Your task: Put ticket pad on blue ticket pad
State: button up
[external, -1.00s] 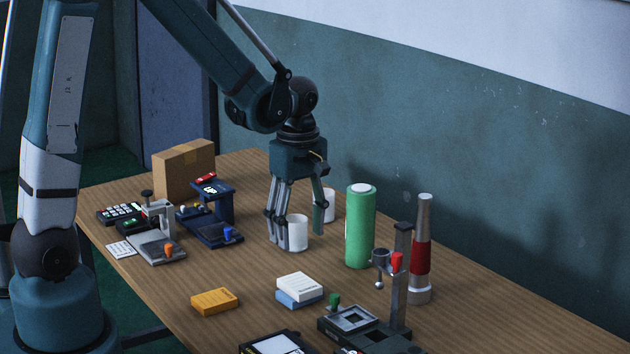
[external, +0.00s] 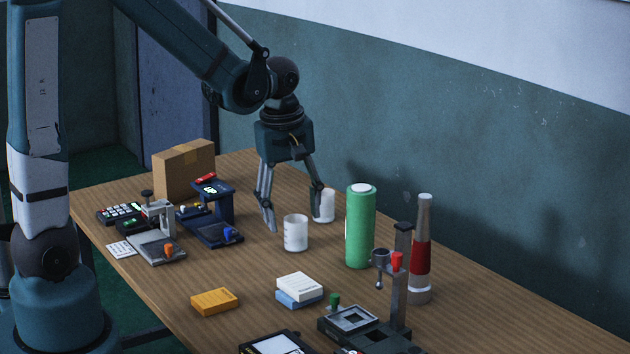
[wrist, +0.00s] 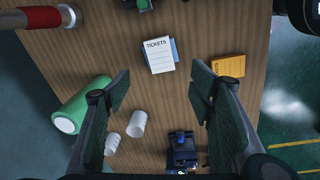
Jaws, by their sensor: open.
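A white ticket pad (external: 300,286) lies on top of a blue ticket pad (external: 301,301) near the front middle of the table. In the wrist view the white pad (wrist: 158,55) shows "TICKETS" and a blue edge of the blue pad (wrist: 175,50) sticks out beside it. An orange ticket pad (external: 214,301) lies apart to their left; it also shows in the wrist view (wrist: 229,66). My gripper (external: 294,208) is open and empty, above the table by two white cups, behind the pads. In the wrist view its fingers (wrist: 160,88) are spread wide.
Two white cups (external: 296,233) (external: 324,205) stand under or near my gripper. A green cylinder (external: 360,228) and a red-and-grey bottle-like object (external: 421,255) stand to the right. A film device (external: 365,330) is at the front; small machines (external: 212,225) and a box (external: 184,171) are at the left.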

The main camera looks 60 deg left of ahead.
jog(key=s+d+r+m+t, duration=0.4)
jog(key=s+r+m+t, duration=0.2)
jog(key=s+r+m, duration=0.7)
jog(key=s+m, duration=0.2)
jog(key=s, duration=0.1)
jog(key=shift+r, duration=0.3)
